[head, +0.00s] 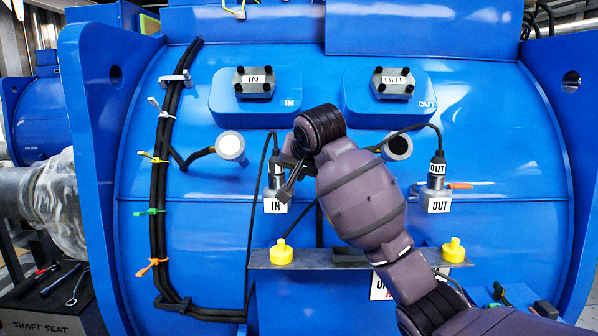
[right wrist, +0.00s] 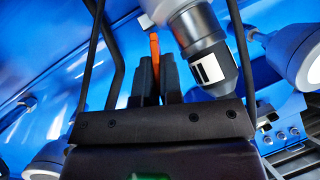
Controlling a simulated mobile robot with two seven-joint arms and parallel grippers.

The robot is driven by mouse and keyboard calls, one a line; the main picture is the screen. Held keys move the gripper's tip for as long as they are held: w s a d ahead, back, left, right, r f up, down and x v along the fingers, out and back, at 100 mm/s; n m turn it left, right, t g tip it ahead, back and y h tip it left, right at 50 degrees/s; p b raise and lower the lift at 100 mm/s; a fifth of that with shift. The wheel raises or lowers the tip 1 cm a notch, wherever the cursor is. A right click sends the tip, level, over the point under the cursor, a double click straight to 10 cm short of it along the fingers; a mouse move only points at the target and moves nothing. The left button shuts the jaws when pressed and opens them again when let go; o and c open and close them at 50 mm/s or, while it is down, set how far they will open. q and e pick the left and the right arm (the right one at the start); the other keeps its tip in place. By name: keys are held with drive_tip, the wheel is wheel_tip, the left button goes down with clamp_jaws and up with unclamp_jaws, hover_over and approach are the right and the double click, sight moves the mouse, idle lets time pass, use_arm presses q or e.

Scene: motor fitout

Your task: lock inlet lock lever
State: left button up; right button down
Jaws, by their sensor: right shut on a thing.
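The inlet connector (head: 275,204), labelled IN, sits on the blue motor housing with a black plug (head: 275,172) and cable in it. In the right wrist view the grey and black connector (right wrist: 205,50) is just right of my fingers. The orange inlet lock lever (right wrist: 155,48) stands upright between the two black fingertips. My right gripper (right wrist: 158,78) is shut on it. In the head view my right gripper (head: 285,190) is beside the inlet connector, and the lever is hidden there. My left gripper is not in view.
The outlet connector (head: 438,203) with its orange lever (head: 460,186) is to the right. A shelf (head: 320,262) with yellow caps (head: 281,252) lies below. Black cables (head: 160,200) run down the left, and loose cables hang near the gripper.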

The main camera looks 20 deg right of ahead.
idle(0.4)
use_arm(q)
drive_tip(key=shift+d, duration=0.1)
use_arm(e)
drive_tip(key=c, duration=1.3)
unclamp_jaws()
drive_tip(key=shift+d, duration=0.1)
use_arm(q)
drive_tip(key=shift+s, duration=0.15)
use_arm(e)
drive_tip(key=shift+r, duration=0.25)
